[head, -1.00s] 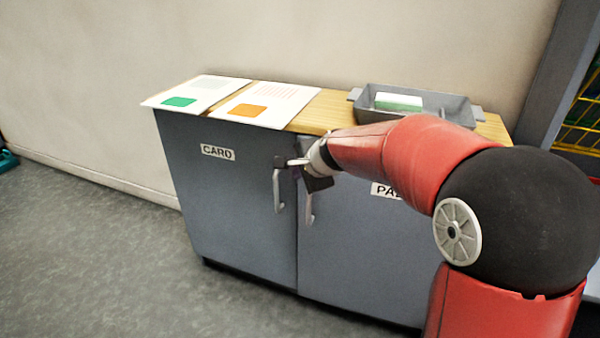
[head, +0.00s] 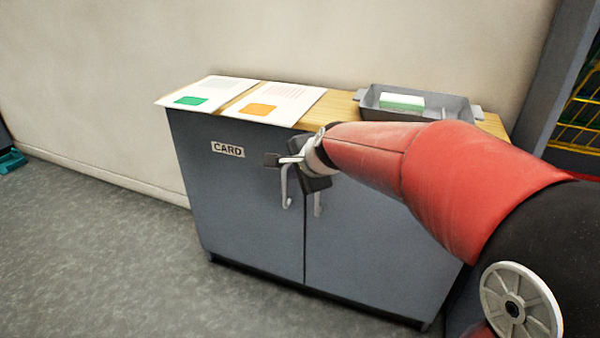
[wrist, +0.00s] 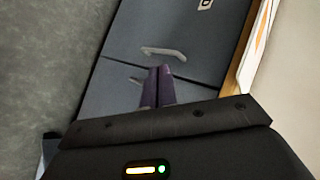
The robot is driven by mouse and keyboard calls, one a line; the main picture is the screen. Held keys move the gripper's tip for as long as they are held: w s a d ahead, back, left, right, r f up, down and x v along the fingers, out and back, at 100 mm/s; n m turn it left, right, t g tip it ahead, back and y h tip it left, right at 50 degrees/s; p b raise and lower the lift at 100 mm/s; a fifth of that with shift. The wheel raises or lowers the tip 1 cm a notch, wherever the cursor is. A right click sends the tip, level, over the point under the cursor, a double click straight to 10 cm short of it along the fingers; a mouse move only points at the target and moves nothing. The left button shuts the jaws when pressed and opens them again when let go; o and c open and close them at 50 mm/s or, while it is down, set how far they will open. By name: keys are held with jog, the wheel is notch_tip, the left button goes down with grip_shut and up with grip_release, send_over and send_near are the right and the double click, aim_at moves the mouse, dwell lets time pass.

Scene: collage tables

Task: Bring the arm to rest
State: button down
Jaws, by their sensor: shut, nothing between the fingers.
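My red arm reaches from the right across the front of a grey two-door cabinet (head: 240,210). My gripper (head: 272,160) is in front of the cabinet, near the top of the left door handle (head: 287,188). In the wrist view my gripper (wrist: 157,72) has its two dark fingers together, with nothing between them. The left handle also shows just beyond the fingertips in the wrist view (wrist: 165,52). I cannot tell whether the gripper touches it. The right door handle (head: 317,205) is partly hidden by my wrist. Both doors look closed.
On the wooden top lie a sheet with a green patch (head: 205,92) and one with an orange patch (head: 275,103). A grey tray (head: 455,108) holding a green and white block (head: 401,101) stands at the right.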

jog(key=s+d+f+n+g+h, duration=0.1)
jog(key=s+d+n, duration=0.5)
jog(key=s, duration=0.8)
jog(key=s+d+f+n+g+h, duration=0.1)
jog(key=s+d+f+n+h, duration=0.1)
jog(key=s+d+n, duration=0.4)
jog(key=s+d+h, duration=0.1)
jog(key=s+d, duration=0.3)
jog(key=s, duration=0.4)
jog(key=shift+s+d+g+h, duration=0.25)
jog(key=shift+d+g+h, duration=0.05)
jog(key=shift+d, duration=0.1)
